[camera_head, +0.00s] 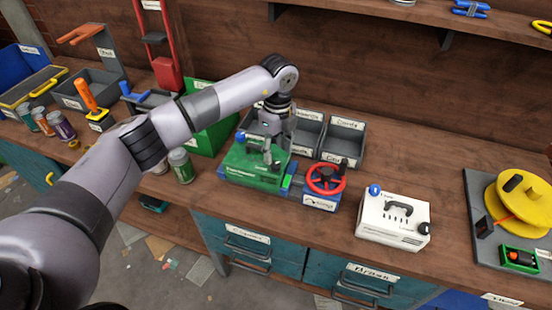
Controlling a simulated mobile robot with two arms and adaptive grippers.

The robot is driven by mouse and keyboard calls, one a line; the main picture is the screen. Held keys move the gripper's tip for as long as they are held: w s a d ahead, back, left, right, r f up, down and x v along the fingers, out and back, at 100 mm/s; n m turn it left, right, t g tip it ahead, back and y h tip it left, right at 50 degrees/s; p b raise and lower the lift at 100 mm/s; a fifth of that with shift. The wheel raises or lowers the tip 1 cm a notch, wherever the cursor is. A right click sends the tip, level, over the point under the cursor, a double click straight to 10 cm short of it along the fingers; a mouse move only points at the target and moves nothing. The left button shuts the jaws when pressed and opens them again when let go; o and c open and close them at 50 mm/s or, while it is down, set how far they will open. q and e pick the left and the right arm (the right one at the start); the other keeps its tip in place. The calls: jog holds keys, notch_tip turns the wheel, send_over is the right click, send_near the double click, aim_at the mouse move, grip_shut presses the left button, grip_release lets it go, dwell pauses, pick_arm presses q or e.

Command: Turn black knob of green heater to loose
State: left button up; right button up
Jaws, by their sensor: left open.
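Small dark parts show at the fingertips, and I cannot tell the black knob from the fingertips there. Whether the fingers touch the knob is not clear. The knob's setting cannot be read. My right gripper is not in view.
A red handwheel (326,180) on a blue box stands close to the heater's right. A white box (392,220) with blue and black knobs is farther right. Grey labelled bins (343,140) stand behind. Cans (181,166) stand left. Bench between white box and yellow disc (517,203) is clear.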

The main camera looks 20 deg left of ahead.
aim_at(277, 163)
pick_arm(q)
notch_tip(277, 163, up, 7)
dwell(0.3)
jog(key=shift+w+r, duration=0.1)
